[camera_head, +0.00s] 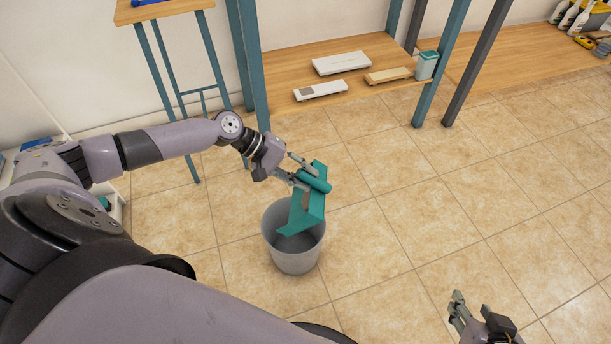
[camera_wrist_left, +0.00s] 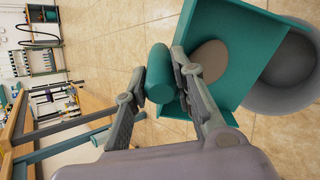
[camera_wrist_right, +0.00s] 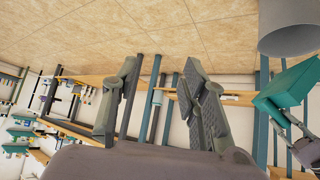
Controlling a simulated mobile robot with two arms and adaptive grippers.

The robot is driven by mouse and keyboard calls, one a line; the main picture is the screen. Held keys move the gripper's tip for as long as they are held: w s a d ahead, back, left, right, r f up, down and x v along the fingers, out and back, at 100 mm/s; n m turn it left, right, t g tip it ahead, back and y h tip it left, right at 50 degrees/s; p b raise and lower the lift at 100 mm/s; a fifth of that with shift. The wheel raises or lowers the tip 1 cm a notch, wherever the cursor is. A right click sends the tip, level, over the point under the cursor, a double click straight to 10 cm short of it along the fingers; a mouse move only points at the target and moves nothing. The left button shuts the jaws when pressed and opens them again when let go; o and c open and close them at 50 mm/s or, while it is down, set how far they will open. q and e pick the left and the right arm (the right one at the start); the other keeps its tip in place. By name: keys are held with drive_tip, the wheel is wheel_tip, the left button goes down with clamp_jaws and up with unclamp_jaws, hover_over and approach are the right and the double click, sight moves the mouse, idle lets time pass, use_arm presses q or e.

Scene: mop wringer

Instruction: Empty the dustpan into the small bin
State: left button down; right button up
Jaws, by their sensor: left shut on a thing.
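The teal dustpan (camera_head: 314,207) is tilted over the small grey bin (camera_head: 293,257), with its lower edge reaching down into the bin's mouth. My left gripper (camera_head: 304,172) is shut on the dustpan's round handle. In the left wrist view, the dustpan (camera_wrist_left: 225,30) holds a flat brownish-grey oval patch (camera_wrist_left: 210,60), still lying on the pan. The bin (camera_wrist_left: 290,75) is partly hidden behind it there.
Tiled floor (camera_head: 400,230) is clear around the bin and to the right. Behind stand wooden shelves on blue-green posts (camera_head: 440,70), with white scales (camera_head: 340,63) and a small teal-lidded container (camera_head: 426,65). A tall table (camera_head: 165,10) stands at the back left.

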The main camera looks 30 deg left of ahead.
sight(298, 172)
use_arm(q)
drive_tip(key=shift+s+a+r+h+b, duration=0.2)
drive_tip(key=shift+a+r+h+b, duration=0.1)
drive_tip(key=shift+a+b, duration=0.4)
drive_tip(key=shift+s+a+r+t+h+b, duration=0.3)
drive_tip(key=shift+a+r+t+h+b, duration=0.15)
drive_tip(key=shift+b, duration=0.5)
use_arm(e)
drive_tip(key=w+a+r+t+y, duration=0.2)
drive_tip(key=w+a+r+t, duration=0.2)
drive_tip(key=w+r+t, duration=0.4)
drive_tip(key=shift+r+n+t+y, duration=0.3)
drive_tip(key=shift+r+t, duration=0.4)
drive_tip(key=shift+r, duration=1.95)
drive_tip(key=shift+w, duration=0.1)
use_arm(q)
drive_tip(key=shift+r, duration=0.1)
